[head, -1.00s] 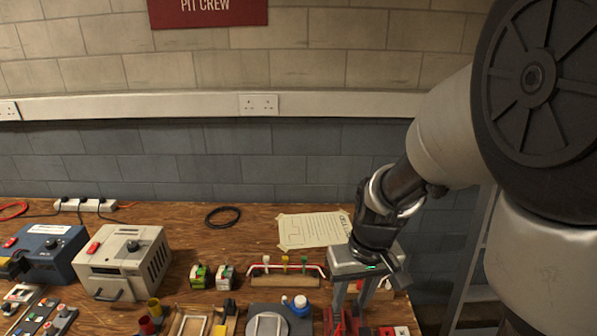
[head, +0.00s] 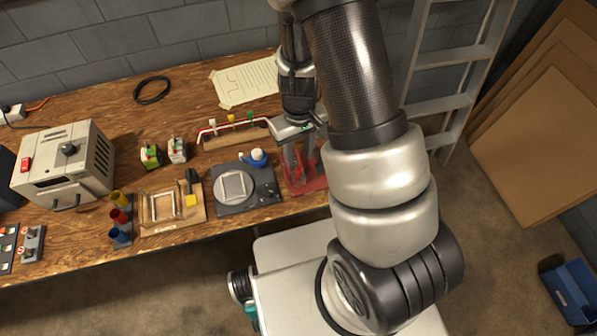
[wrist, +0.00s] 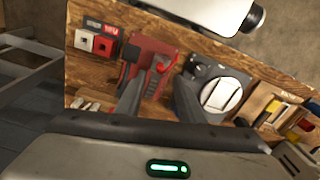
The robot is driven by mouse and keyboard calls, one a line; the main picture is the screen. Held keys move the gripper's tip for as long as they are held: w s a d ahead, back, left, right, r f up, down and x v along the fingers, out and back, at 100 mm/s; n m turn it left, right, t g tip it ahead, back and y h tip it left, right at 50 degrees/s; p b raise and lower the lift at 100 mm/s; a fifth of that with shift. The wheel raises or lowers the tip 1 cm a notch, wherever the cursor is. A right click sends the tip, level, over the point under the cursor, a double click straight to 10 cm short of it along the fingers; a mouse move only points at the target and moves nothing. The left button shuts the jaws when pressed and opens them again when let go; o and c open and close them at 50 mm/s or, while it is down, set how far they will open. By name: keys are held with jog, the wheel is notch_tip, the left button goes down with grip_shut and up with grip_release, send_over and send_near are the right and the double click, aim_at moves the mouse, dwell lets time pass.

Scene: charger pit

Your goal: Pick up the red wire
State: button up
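A thin red wire with pale stretches (head: 204,133) lies along a wooden rack (head: 235,138) near the back of the bench, with white, yellow and green pieces along it. My gripper (head: 301,170) points down at the right end of the bench, to the right of the rack. Its two fingers are apart and nothing shows held between them. In the wrist view the open fingers (wrist: 157,100) reach towards a red fixture (wrist: 150,62), which has a small bright red piece on it. The fixture also shows below the gripper in the head view (head: 304,181).
A beige power unit (head: 64,165) is farther left. A ladder (head: 440,104) stands at the right.

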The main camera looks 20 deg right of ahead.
aim_at(299, 169)
jog(key=shift+f, duration=3.2)
jog(key=shift+c, duration=0.3)
grip_shut()
